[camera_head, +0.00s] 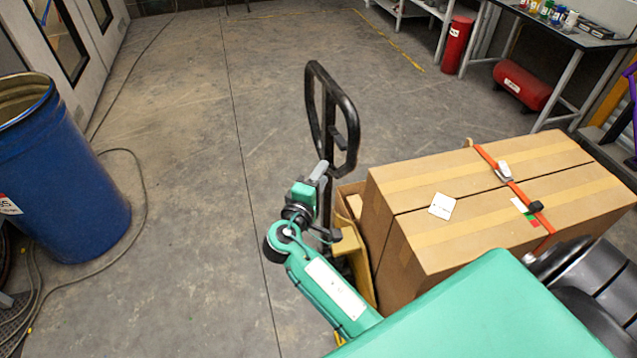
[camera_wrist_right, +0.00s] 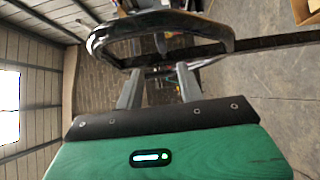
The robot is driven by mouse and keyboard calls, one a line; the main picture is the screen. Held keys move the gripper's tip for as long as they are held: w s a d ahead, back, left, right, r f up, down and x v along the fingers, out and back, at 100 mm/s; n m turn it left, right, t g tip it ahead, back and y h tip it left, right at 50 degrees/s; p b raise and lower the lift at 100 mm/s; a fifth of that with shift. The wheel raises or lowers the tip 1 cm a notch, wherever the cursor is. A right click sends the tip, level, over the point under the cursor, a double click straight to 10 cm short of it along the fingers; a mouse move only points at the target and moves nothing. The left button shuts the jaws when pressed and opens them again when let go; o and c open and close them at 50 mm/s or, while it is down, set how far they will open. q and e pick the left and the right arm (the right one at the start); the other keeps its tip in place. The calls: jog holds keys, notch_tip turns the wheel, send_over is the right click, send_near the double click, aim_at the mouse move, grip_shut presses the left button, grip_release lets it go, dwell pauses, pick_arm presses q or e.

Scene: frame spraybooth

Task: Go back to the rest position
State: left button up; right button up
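My right gripper (camera_head: 321,172) is beside the black loop handle (camera_head: 312,98) of a pallet jack in the head view. In the right wrist view the two grey fingers of the right gripper (camera_wrist_right: 158,72) stand apart with nothing between them. The black handle loop (camera_wrist_right: 160,22) lies across that view beyond the fingertips. I cannot tell whether gripper and handle touch. My left gripper is in neither view.
Large cardboard boxes (camera_head: 450,235) with an orange strap (camera_head: 515,190) stand at the right, close to my right arm. A blue drum (camera_head: 62,180) stands at the left, with cables on the floor. A workbench (camera_head: 570,35) and red cylinders (camera_head: 457,44) are at the back right. The middle floor is clear.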

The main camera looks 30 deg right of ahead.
jog(key=shift+d+f, duration=0.1)
jog(key=shift+f, duration=0.05)
dwell(0.4)
notch_tip(320, 180, down, 20)
jog(key=a+n+y, duration=0.2)
jog(key=n+y, duration=0.1)
jog(key=y, duration=0.2)
jog(key=s+a+f+g+y, duration=0.15)
jog(key=s+f, duration=0.25)
jog(key=f, duration=0.4)
jog(key=s+f+g+y, duration=0.1)
jog(key=s+f+y, duration=0.15)
jog(key=f, duration=0.45)
jog(key=s+a+f+g+y, duration=0.1)
jog(key=s+f+g, duration=0.1)
jog(key=s+f, duration=0.45)
jog(key=s+f+m+g+y, duration=0.1)
jog(key=s+f+m, duration=0.1)
jog(key=s+f, duration=0.5)
jog(key=s+d+f+m+g+y, duration=0.1)
jog(key=s+f, duration=0.6)
jog(key=s, duration=0.9)
jog(key=s+f+m+g+y, duration=0.2)
jog(key=s+f+m, duration=0.3)
jog(key=s, duration=0.6)
notch_tip(320, 180, down, 3)
jog(key=shift+s+d+r+g+b, duration=0.1)
jog(key=shift+s+d+g+b, duration=0.25)
jog(key=shift+g, duration=0.3)
